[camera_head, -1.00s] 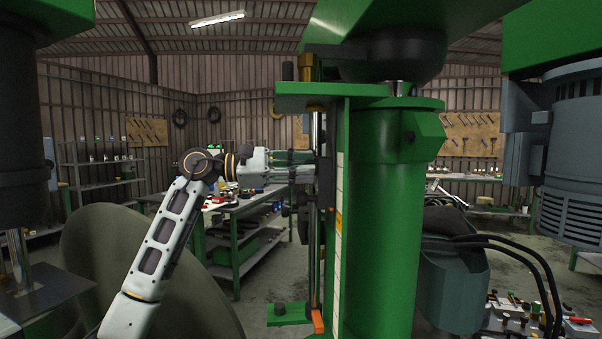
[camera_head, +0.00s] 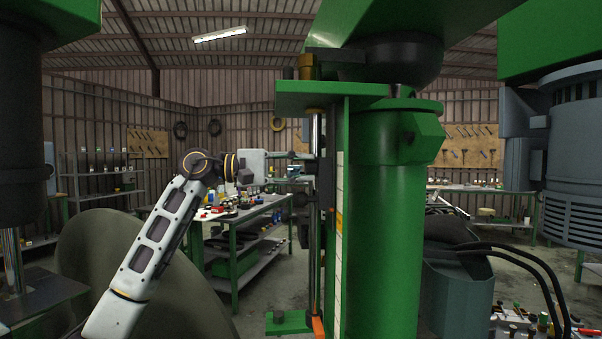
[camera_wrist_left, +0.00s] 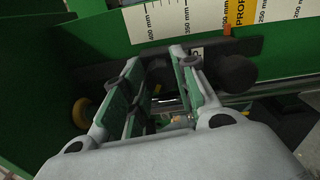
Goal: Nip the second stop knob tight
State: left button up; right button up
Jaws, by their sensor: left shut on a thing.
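The green disperser column (camera_head: 385,220) has a shiny upright rod (camera_head: 316,135) beside a white millimetre scale (camera_head: 339,260). A black stop block (camera_head: 325,185) sits along the rod. My left gripper (camera_head: 312,168) reaches it from the left. In the left wrist view its fingers (camera_wrist_left: 157,58) are closed around a dark stop knob (camera_wrist_left: 158,73), mostly hidden between them. A second round black knob (camera_wrist_left: 237,73) stands free to the right in that view; a dark knob (camera_head: 300,200) also shows just below the gripper in the head view. My right gripper is not in view.
A workbench with small parts (camera_head: 245,212) stands behind my left arm. A grey motor (camera_head: 575,160) hangs at the right, with black hoses below it.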

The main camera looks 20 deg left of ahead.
pick_arm(q)
jog(key=m+b, duration=0.1)
jog(key=m, duration=0.3)
jog(key=shift+m, duration=0.7)
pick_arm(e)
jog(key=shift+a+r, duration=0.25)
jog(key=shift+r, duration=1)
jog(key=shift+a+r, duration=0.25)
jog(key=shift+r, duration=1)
pick_arm(q)
jog(key=o, duration=1)
jog(key=shift+f, duration=0.1)
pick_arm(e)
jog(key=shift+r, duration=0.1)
pick_arm(q)
jog(key=shift+a, duration=0.1)
jog(key=v, duration=1.2)
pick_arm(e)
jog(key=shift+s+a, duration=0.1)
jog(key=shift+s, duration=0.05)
